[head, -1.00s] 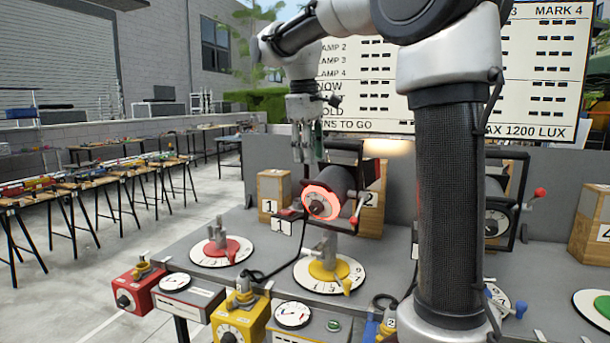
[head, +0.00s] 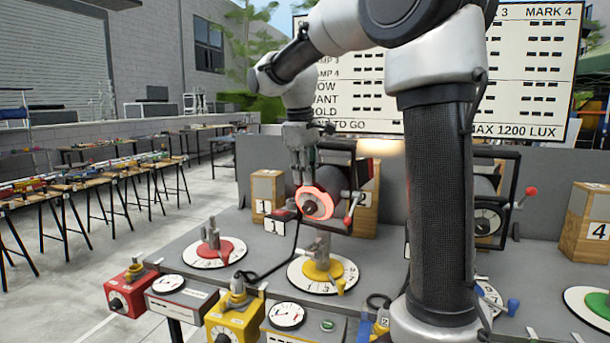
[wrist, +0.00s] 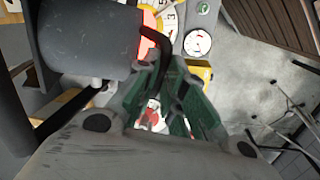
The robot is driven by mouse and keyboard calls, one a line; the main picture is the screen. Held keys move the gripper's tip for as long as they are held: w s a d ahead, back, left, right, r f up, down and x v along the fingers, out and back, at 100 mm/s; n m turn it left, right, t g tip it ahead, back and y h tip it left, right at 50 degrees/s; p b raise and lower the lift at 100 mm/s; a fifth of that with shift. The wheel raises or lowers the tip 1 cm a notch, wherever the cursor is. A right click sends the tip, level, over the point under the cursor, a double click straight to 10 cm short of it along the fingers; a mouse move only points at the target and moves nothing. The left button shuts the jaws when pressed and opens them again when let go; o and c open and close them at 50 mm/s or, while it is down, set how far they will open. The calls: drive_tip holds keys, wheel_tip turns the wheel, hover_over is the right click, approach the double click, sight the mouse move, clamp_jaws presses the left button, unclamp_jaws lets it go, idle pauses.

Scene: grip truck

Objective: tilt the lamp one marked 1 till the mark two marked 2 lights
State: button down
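Lamp one (head: 333,180) is a dark cylinder with a glowing red front ring, hung in a black bracket beside a plate marked 1 (head: 275,226). A red-knobbed lever (head: 348,220) is at its right side. Mark two (head: 366,200) is a wooden block marked 2 behind the lamp at right, partly hidden by it. My gripper (head: 302,176) points down close by the lamp's left side. In the wrist view its green fingers (wrist: 166,88) stand apart, with a bent black bar (wrist: 153,40) by their tips. I cannot tell whether they touch it.
A warm glow (head: 381,146) shows on the panel above mark two. Block 1 (head: 267,188) stands left of the lamp. A red dial (head: 214,253) and a yellow dial (head: 322,272) lie in front. Another lamp (head: 487,218) is right of my arm.

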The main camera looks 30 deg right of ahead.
drive_tip(key=d+r+y, duration=0.1)
drive_tip(key=w+d+r+g+y, duration=0.1)
drive_tip(key=shift+w+d+r, duration=0.1)
drive_tip(key=shift+w+r, duration=0.05)
drive_tip(key=shift+r, duration=0.2)
drive_tip(key=shift+w+d+r, duration=0.1)
drive_tip(key=shift+d+r, duration=0.1)
drive_tip(key=shift+r, duration=0.1)
drive_tip(key=c, duration=1.5)
unclamp_jaws()
drive_tip(key=shift+d, duration=0.1)
drive_tip(key=shift+c, duration=0.2)
drive_tip(key=shift+o, duration=0.2)
wheel_tip(320, 180, up, 12)
drive_tip(key=shift+w+d, duration=0.3)
drive_tip(key=shift+d, duration=0.1)
